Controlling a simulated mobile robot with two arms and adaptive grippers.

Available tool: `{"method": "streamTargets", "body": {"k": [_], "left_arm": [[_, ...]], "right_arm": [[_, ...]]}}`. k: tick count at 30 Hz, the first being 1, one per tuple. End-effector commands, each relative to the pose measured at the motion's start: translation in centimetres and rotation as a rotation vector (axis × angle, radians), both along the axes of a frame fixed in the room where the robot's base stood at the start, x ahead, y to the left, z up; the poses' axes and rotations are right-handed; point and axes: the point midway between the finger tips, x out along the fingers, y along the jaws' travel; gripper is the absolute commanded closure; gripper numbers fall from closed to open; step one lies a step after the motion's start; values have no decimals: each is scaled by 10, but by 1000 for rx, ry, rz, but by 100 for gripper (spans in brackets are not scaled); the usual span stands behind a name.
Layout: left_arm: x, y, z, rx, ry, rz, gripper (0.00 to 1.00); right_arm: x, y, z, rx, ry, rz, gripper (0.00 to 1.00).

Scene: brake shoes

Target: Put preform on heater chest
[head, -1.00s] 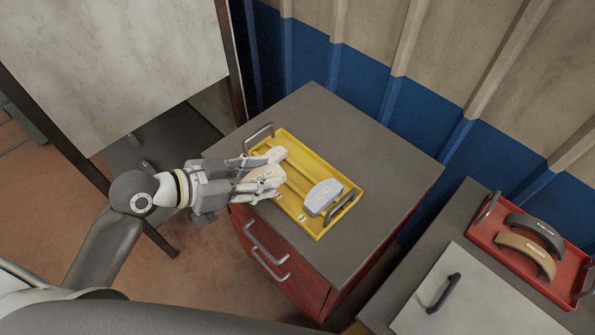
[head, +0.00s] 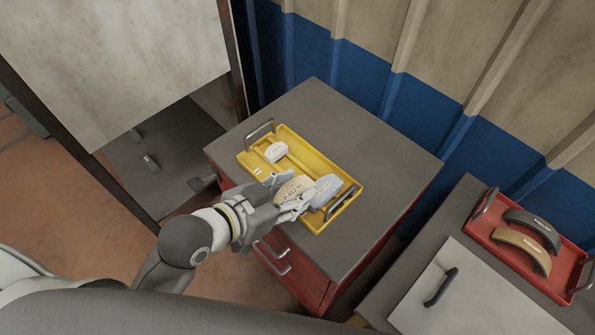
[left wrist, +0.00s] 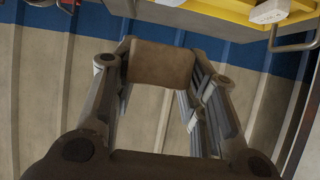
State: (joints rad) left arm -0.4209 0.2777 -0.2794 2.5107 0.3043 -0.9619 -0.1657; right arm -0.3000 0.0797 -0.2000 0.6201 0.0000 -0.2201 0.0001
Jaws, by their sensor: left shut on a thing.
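The preform also shows as a brown block between the fingers in the left wrist view (left wrist: 161,66). In the head view it overlaps the front side of a yellow tray (head: 252,162); its height above the tray is hard to tell. My right gripper is not in view. A chest with a pale lid (head: 440,305) and black handle is at lower right; it may be the heater chest.
The yellow tray stands on a grey-topped red cabinet (head: 375,150) and also holds a small white block (head: 276,152). A red tray (head: 553,287) with a dark and a tan curved shoe lies behind the pale lid. A gap separates cabinet and chest. A ribbed wall stands behind.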

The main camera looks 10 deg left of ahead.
Motion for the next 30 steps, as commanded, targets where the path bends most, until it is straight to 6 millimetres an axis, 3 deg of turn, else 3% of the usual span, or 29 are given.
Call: {"method": "streamTargets", "body": {"k": [7, 14, 16, 23, 30], "left_arm": [[3, 1, -4, 1, -2, 0, 89], [24, 4, -16, -1, -7, 1, 89], [38, 6, -16, 2, 0, 1, 89], [83, 12, -35, -1, 2, 1, 89], [115, 17, -70, -1, 3, 0, 89]], "right_arm": [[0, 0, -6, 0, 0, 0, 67], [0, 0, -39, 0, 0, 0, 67], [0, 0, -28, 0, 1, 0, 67], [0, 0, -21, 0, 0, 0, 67], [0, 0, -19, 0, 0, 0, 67]]}}
